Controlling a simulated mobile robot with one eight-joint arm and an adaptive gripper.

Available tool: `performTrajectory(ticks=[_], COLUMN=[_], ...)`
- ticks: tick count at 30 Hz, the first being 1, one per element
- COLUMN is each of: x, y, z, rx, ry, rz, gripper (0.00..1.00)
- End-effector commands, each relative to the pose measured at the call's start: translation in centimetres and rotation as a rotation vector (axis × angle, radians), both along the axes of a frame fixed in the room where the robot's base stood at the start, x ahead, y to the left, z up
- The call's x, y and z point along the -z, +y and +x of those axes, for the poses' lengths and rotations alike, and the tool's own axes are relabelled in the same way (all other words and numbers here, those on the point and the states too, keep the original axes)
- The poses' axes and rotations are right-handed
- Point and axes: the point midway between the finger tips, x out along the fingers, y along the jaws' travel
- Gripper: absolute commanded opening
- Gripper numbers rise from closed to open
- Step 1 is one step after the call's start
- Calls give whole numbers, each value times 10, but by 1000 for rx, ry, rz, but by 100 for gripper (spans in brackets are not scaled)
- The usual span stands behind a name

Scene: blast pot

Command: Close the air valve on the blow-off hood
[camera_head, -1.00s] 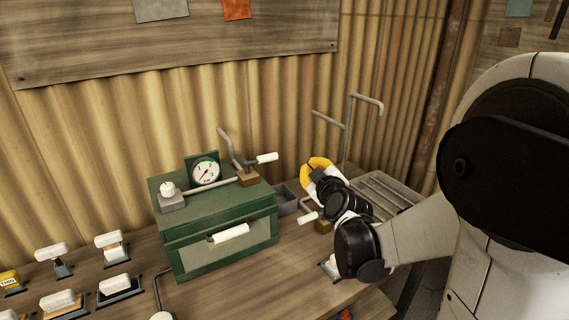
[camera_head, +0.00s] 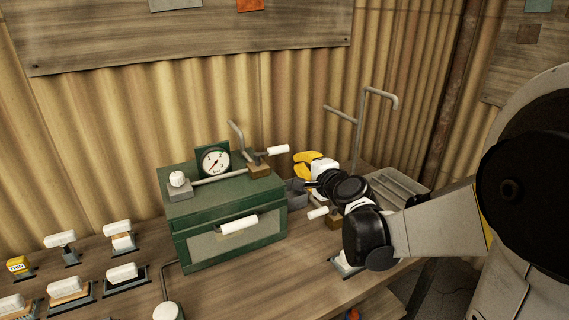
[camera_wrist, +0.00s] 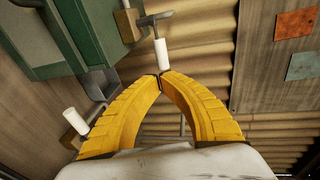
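The blow-off hood (camera_head: 228,238) is a green box on the bench with a white front handle. On its top right sits a brass-coloured valve (camera_head: 259,168) with a white-gripped lever (camera_head: 278,150) pointing right, roughly along the line of the pipe. In the wrist view the lever's white grip (camera_wrist: 162,53) stands just beyond my fingertips, and I see no clear contact. My gripper (camera_head: 296,164) has yellow fingers and is right of the lever. In the wrist view its tips (camera_wrist: 160,80) meet, with nothing visible between them.
A pressure gauge (camera_head: 214,161) and a white knob (camera_head: 177,179) are on the hood. A second white-handled valve (camera_head: 318,212) stands on the bench right of the hood, below my wrist. A grey pipe rack (camera_head: 361,125) rises behind. The corrugated wall (camera_head: 110,150) is close behind.

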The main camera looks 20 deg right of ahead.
Motion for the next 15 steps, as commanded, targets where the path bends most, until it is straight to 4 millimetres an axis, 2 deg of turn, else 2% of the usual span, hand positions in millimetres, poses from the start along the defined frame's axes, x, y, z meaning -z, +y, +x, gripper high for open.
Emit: performTrajectory(ticks=[3, 9, 15], x=[9, 16, 20], y=[1, 2, 2], z=[28, 66, 88], rx=[-2, -1, 0], ry=[0, 0, 0], rz=[-2, -2, -3], gripper=[0, 0, 0])
